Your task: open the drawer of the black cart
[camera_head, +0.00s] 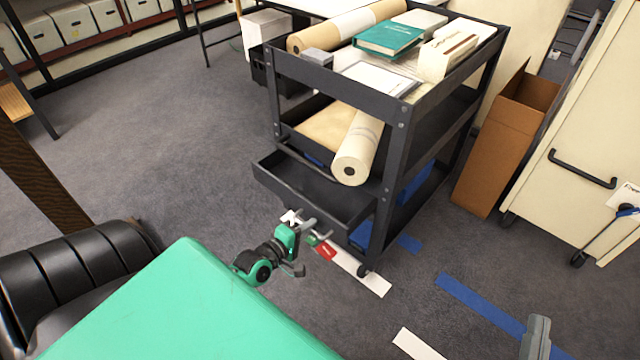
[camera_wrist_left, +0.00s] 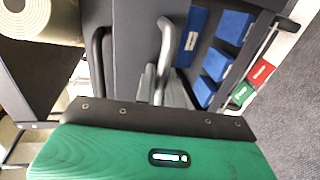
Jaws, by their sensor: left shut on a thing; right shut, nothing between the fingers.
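The black cart (camera_head: 398,145) stands in the upper middle of the head view. Its drawer (camera_head: 325,192) sticks out of the near side below the middle shelf, and its visible inside looks empty. My left gripper (camera_head: 306,232) is at the drawer's front, shut on the drawer handle (camera_wrist_left: 167,40). In the left wrist view, the gripper's fingers (camera_wrist_left: 156,86) meet the bent grey handle, with the dark drawer front behind it. Part of the grip is hidden in the head view. My right gripper (camera_head: 535,338) is shut and empty at the bottom right edge, away from the cart.
The cart carries a cream paper roll (camera_head: 357,150), a teal book (camera_head: 389,40) and other papers. An open cardboard box (camera_head: 505,140) and a cream cabinet (camera_head: 590,150) stand to the right. Blue tape (camera_head: 480,305) marks the floor. Carpet is clear left of the cart.

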